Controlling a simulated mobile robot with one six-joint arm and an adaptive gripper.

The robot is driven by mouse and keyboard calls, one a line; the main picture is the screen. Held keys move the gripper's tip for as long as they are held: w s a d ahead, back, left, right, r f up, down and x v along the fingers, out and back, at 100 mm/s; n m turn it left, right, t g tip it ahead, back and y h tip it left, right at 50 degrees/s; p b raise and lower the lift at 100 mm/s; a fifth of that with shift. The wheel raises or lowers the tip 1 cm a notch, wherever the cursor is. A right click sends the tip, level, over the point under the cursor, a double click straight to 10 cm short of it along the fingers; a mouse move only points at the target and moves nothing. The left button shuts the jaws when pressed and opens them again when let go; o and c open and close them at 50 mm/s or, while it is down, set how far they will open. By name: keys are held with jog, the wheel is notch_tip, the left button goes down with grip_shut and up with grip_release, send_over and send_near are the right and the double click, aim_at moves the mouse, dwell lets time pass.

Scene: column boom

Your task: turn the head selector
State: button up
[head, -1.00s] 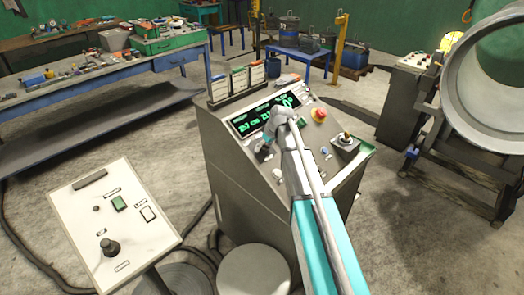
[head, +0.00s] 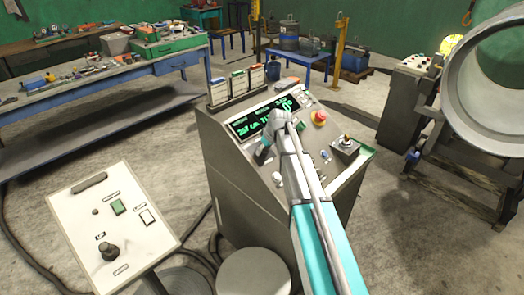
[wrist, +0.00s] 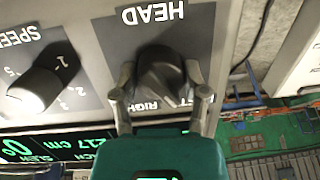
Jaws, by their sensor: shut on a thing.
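The head selector (wrist: 160,72) is a dark rotary knob on a grey plate marked HEAD in the wrist view, which shows the panel upside down. My gripper (wrist: 162,92) has one finger on each side of the knob and is shut on it. Part of the word RIGHT shows beside the knob; the other position label is mostly covered by the knob and a finger.
The speed knob (wrist: 38,88) stands beside the head selector. The console (head: 245,205) carries a lit display (head: 262,117), a red emergency button (head: 319,118) and a joystick (head: 346,140). A white control box (head: 110,225) stands at the front left. A large pipe (head: 470,110) is at right.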

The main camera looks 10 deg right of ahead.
jog(key=shift+s+m, duration=0.15)
jog(key=shift+m, duration=0.15)
jog(key=m+y, duration=0.1)
jog(key=m, duration=0.3)
jog(key=shift+f+b, duration=0.1)
jog(key=shift+b, duration=0.2)
jog(key=m, duration=0.3)
jog(key=shift+s+m, duration=0.1)
jog(key=shift+m, duration=0.2)
jog(key=shift+m+y+b, duration=0.4)
jog(key=shift+m, duration=1.3)
jog(key=o, duration=1.1)
jog(key=shift+o, duration=0.2)
